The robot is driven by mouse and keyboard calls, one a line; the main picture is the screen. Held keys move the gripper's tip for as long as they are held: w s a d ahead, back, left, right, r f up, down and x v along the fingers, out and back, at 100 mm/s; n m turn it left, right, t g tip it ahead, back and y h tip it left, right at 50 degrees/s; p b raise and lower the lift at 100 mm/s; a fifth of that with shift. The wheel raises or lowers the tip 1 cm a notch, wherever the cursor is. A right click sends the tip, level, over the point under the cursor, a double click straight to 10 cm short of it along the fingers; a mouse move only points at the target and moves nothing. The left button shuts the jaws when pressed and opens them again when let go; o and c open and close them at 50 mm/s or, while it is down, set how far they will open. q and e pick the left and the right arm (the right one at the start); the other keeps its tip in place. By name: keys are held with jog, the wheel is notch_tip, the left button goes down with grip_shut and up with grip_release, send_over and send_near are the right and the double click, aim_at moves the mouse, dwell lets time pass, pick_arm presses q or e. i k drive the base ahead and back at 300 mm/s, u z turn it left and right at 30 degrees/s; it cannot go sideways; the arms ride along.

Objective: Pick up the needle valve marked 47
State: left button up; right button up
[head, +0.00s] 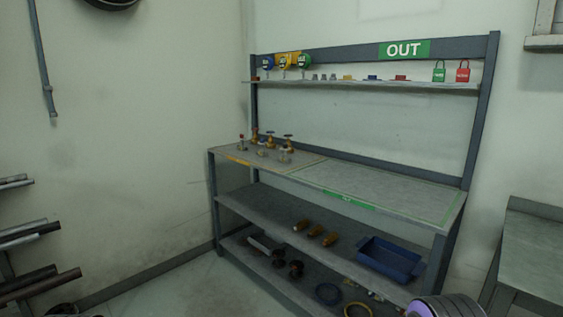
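Several small valves stand together on the left part of the workbench top (385,188). Brass-coloured ones with dark handwheels are at the back and right, such as one valve (270,139) and another valve (288,142). A slim valve with a red top (242,142) stands at the left of the group. Paler, silvery valve bodies (262,152) are at the front. They are too small for any number to be read, so I cannot tell which is marked 47. Neither of my grippers is in view.
The bench's right half is clear, with a green label (350,201) on its front edge. Lower shelves hold a blue tray (388,262) and brass fittings (316,231). Pipes (30,232) are racked at left.

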aim_at(262, 152)
jog(key=u, duration=0.5)
jog(key=k, duration=0.6)
jog(key=u, duration=0.75)
jog(key=i, duration=2)
jog(key=z, duration=0.25)
jog(key=i, duration=1.65)
jog(key=z, duration=1)
jog(key=i, duration=0.9)
jog(key=z, duration=0.85)
